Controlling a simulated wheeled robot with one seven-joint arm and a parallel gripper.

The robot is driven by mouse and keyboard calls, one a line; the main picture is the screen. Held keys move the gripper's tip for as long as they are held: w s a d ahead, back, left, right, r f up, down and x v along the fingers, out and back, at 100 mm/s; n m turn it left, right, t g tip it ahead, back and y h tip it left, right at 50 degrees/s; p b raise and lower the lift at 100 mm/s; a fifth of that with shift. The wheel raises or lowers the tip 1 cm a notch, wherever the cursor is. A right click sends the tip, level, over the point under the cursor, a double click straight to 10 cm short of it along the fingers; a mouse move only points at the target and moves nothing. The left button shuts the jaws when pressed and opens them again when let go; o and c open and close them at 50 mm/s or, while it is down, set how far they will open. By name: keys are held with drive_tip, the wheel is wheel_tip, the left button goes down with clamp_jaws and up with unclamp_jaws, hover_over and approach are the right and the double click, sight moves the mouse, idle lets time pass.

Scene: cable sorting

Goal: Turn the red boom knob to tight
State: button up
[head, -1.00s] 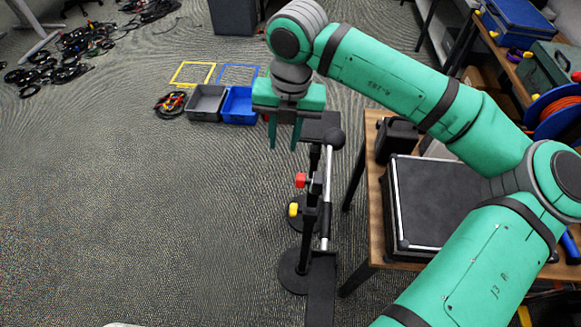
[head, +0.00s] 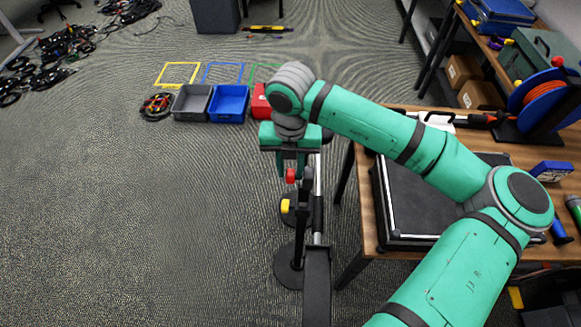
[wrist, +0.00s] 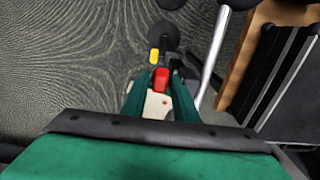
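The red boom knob (head: 291,175) sits on the upper part of a black stand (head: 300,235). My gripper (head: 290,168) points down over it, its fingers partly hiding the stand top in the head view. In the wrist view the red knob (wrist: 161,79) shows between my two spread fingers (wrist: 160,88), with gaps that look small. A pale plate with a red dot (wrist: 157,105) lies nearer, also between the fingers. I cannot tell whether either finger touches the knob. A yellow knob (head: 285,206) is lower on the stand.
A silver boom tube (wrist: 212,60) runs close to the right of my fingers. A wooden table with a black case (head: 425,205) stands to the right. Grey (head: 191,103) and blue (head: 229,103) bins lie behind on the floor. Open floor is at left.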

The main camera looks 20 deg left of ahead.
drive_tip(key=shift+f, duration=0.15)
drive_tip(key=shift+c, duration=0.4)
clamp_jaws()
drive_tip(key=shift+t, duration=0.3)
drive_tip(key=t, duration=0.1)
drive_tip(key=s+t+y, duration=0.1)
drive_tip(key=t, duration=0.1)
drive_tip(key=shift+d, duration=0.2)
drive_tip(key=shift+s+f+t+y, duration=0.1)
drive_tip(key=shift+s+t+y, duration=0.1)
drive_tip(key=shift+t, duration=0.45)
drive_tip(key=shift+s+t+y, duration=0.15)
drive_tip(key=shift+t+y, duration=0.05)
drive_tip(key=shift+t, duration=1.05)
